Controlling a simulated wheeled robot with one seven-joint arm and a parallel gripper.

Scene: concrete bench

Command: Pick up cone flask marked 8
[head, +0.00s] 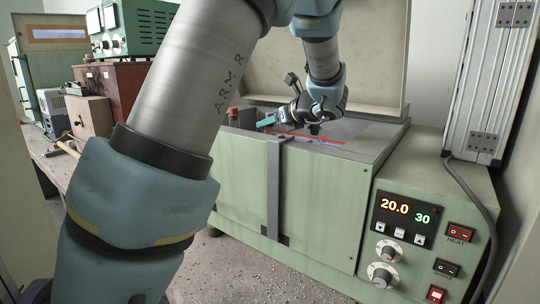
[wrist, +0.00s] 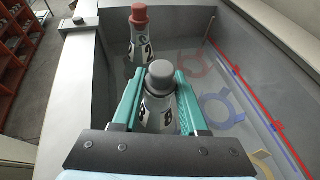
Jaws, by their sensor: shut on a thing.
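The cone flask marked 8 (wrist: 158,112) has a grey stopper and black 8s on white labels. In the wrist view it is upright between the teal fingers of my gripper (wrist: 161,76), which is shut on it. In the head view my gripper (head: 267,121) is inside the open green bath (head: 330,205), at its left end. The flask is not clear there, and its base is hidden in the wrist view.
A second flask (wrist: 143,50) with a red stopper, its label partly readable, stands just beyond the held one, near the bath's corner. Red and blue markings (wrist: 215,108) show on the right side of the bath. A raised lid (head: 375,50) stands behind.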

